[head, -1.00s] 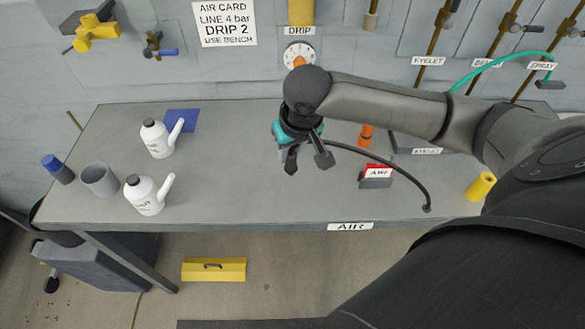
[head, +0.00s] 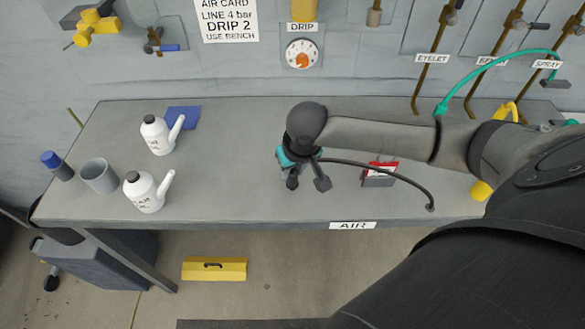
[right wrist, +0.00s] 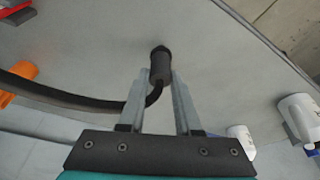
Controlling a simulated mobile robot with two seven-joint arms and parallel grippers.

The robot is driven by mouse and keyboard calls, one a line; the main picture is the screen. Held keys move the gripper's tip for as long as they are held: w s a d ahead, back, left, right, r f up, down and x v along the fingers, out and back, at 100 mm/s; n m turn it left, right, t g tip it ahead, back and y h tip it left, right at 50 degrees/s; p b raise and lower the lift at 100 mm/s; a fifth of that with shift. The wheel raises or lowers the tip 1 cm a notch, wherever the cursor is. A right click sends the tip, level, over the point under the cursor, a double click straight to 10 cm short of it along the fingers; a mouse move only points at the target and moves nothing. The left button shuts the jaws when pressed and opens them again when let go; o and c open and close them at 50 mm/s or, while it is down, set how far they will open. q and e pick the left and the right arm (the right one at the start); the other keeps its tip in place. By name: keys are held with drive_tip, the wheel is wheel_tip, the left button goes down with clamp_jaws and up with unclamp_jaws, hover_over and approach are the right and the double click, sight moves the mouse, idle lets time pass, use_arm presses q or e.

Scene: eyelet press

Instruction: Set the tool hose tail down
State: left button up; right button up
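My right gripper (head: 307,184) hangs over the middle of the bench, fingers pointing down. In the right wrist view its two fingers (right wrist: 160,85) are shut on the tool hose tail (right wrist: 161,64), a short black cylinder between the fingertips. The black hose (head: 385,167) runs from the gripper to the right and curves down to the bench's front edge; in the right wrist view it bends away to the left. In the head view the tail is hidden by the gripper. Whether it touches the bench top is not clear. My left gripper is out of view.
Two white bottles (head: 146,192), a grey cup (head: 99,177) and a blue-capped cylinder (head: 57,166) stand on the bench (head: 235,185) at left. Bench between bottles and gripper is clear.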

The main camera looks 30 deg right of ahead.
drive_tip(key=o, duration=0.4)
drive_tip(key=p+v, duration=0.2)
drive_tip(key=v, duration=1)
drive_tip(key=shift+r, duration=0.15)
